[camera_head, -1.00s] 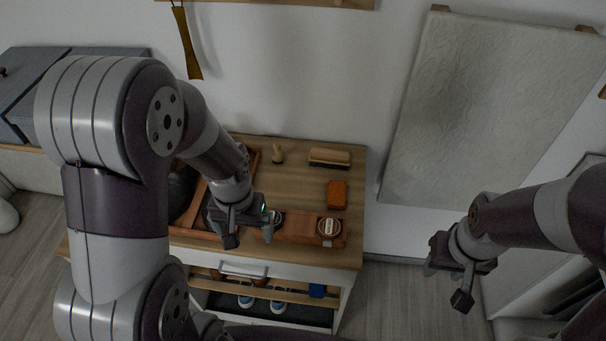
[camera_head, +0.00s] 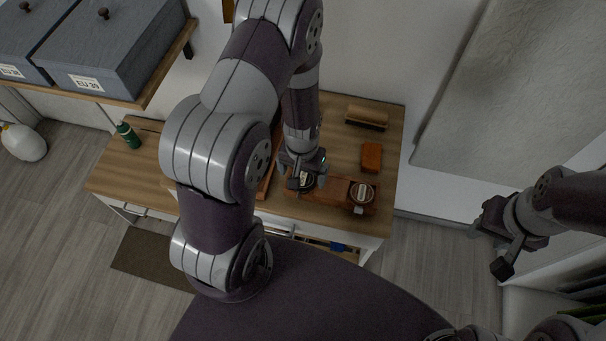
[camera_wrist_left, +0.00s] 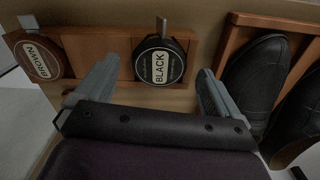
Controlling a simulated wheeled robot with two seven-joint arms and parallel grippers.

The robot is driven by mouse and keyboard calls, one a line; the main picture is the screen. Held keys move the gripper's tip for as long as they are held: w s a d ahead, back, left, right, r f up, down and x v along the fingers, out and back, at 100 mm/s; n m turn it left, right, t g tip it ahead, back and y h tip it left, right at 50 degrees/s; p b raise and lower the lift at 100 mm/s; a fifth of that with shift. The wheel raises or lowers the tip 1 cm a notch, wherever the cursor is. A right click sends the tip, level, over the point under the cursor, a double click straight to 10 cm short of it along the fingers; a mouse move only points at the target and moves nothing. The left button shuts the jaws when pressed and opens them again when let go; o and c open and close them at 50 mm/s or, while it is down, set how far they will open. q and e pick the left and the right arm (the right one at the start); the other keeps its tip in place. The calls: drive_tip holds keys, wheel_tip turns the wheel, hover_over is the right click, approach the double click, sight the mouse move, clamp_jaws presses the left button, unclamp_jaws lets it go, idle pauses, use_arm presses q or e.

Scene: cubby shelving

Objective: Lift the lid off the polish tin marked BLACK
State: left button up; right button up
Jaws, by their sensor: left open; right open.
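The polish tin marked BLACK (camera_wrist_left: 160,66) sits in a wooden holder (camera_wrist_left: 112,45), its round label facing up, with a small metal tab at its far edge. My left gripper (camera_wrist_left: 155,76) is open, with one finger on each side of the tin in the left wrist view and nothing held. In the head view the left gripper (camera_head: 303,178) is over this tin (camera_head: 307,182) and partly covers it. Whether the fingers touch it cannot be told. The BROWN tin (camera_wrist_left: 38,57) sits in the same holder. My right gripper (camera_head: 503,235) is open and empty, away from the bench.
Black shoes (camera_wrist_left: 257,75) lie in a wooden tray (camera_wrist_left: 232,38) beside the holder. A brush (camera_head: 367,117) and an orange-brown block (camera_head: 371,157) are on the bench (camera_head: 340,145). A green bottle (camera_head: 128,135) stands at left. Grey boxes (camera_head: 125,45) sit on a shelf.

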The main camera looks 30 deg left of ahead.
use_arm(q)
drive_tip(key=shift+s+d+f, duration=0.1)
drive_tip(key=shift+s+f, duration=0.05)
drive_tip(key=shift+f, duration=0.3)
drive_tip(key=c, duration=1.1)
drive_tip(key=shift+o, duration=0.2)
